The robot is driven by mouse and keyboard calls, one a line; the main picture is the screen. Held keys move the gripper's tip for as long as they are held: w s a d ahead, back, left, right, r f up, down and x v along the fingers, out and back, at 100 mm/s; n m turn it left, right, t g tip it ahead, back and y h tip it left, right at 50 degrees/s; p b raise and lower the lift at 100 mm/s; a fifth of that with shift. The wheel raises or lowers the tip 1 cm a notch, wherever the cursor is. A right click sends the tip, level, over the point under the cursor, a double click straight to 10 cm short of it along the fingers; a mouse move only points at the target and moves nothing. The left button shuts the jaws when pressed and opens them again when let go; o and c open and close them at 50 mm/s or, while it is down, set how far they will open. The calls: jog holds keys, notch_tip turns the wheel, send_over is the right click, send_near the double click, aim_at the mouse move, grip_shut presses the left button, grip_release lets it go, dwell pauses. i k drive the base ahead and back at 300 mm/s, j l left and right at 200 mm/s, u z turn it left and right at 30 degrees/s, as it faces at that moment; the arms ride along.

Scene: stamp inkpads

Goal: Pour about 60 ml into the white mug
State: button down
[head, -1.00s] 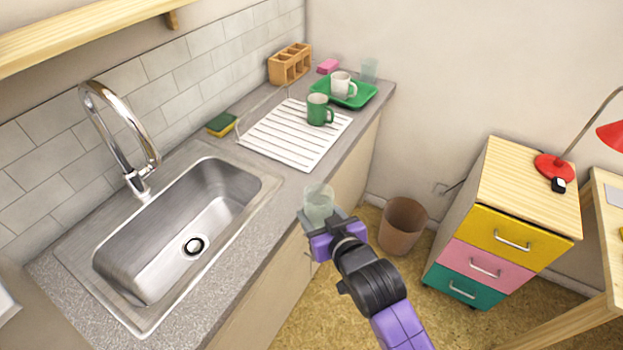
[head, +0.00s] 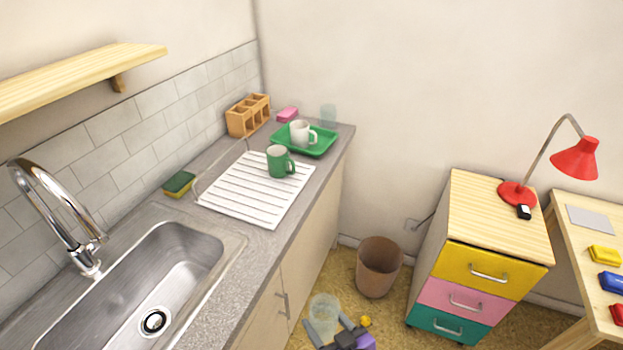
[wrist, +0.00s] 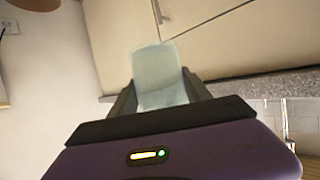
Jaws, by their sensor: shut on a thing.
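The white mug (head: 301,133) stands upright on a green tray (head: 318,150) at the far end of the counter. My gripper (head: 337,330) is at the bottom of the head view, in front of the cabinet doors and below the counter top. It is shut on a clear glass (head: 324,312), which also shows between the fingers in the wrist view (wrist: 158,75). I cannot tell how much liquid is in the glass. My gripper is well apart from the mug.
A green mug (head: 279,162) stands on the white drainboard (head: 240,198), just before the tray. A sink (head: 190,262) with a tall faucet (head: 62,225) is at left. A brown bin (head: 378,268) and a drawer unit (head: 470,275) are at right.

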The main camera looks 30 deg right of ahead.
aim_at(300, 131)
jog(key=i+l+z, duration=0.2)
jog(key=i+z, duration=0.55)
jog(key=i, duration=0.1)
